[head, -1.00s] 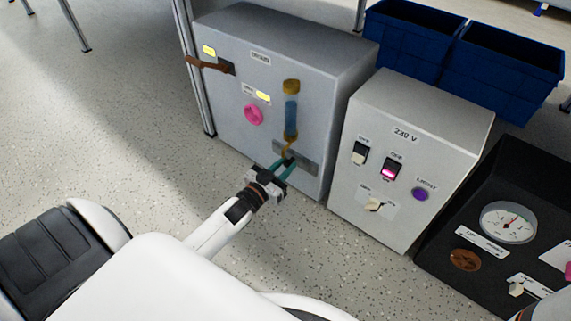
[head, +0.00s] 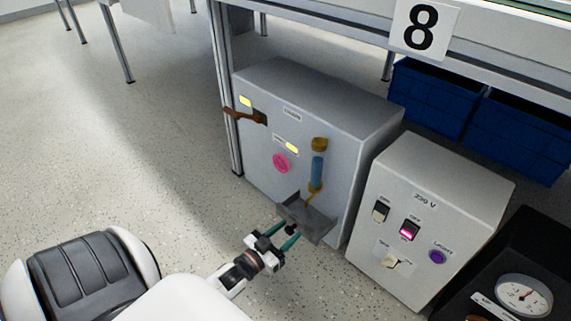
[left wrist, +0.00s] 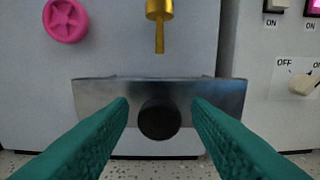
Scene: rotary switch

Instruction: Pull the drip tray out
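The drip tray (head: 318,222) is a grey metal tray low on the front of the grey cabinet, below a brass spout (left wrist: 159,35). In the head view it stands out from the cabinet front. Its front plate (left wrist: 90,97) has a round black knob (left wrist: 160,119) in the middle. My left gripper (head: 287,233) is in front of the tray with its teal fingers apart. In the left wrist view the fingers (left wrist: 160,112) lie to either side of the knob, with a gap on each side. My right gripper is not in view.
The grey cabinet (head: 260,145) carries a pink knob (head: 281,162), a brown lever (head: 243,116) and a blue sight tube (head: 317,170). A 230 V switch box (head: 425,225) stands close on the right. Blue bins (head: 435,97) are behind. Speckled floor in front is open.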

